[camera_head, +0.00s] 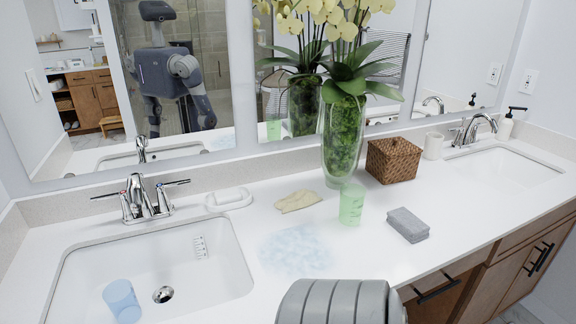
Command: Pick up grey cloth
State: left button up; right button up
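The grey cloth (408,225) lies folded in a thick flat block on the white counter (370,252), right of the green cup. It is in full view with nothing on top of it. A rounded grey segmented part of my own arm shows at the bottom centre, to the left of and nearer than the cloth. Neither of my grippers shows, so I cannot tell their state or their distance to the cloth.
A translucent green cup (351,205), beige cloth (298,201), foamy wet patch (296,250), white soap dish (229,199), glass plant vase (343,140) and wicker box (393,160) are on the counter. A blue cup (122,301) lies in the left sink (215,275). Mirrors stand behind.

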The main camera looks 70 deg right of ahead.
aim_at(412, 228)
jog(key=z, duration=3.2)
jog(key=i+l+u, duration=0.15)
jog(key=l, duration=0.15)
jog(key=l+u, duration=0.1)
jog(key=l, duration=0.2)
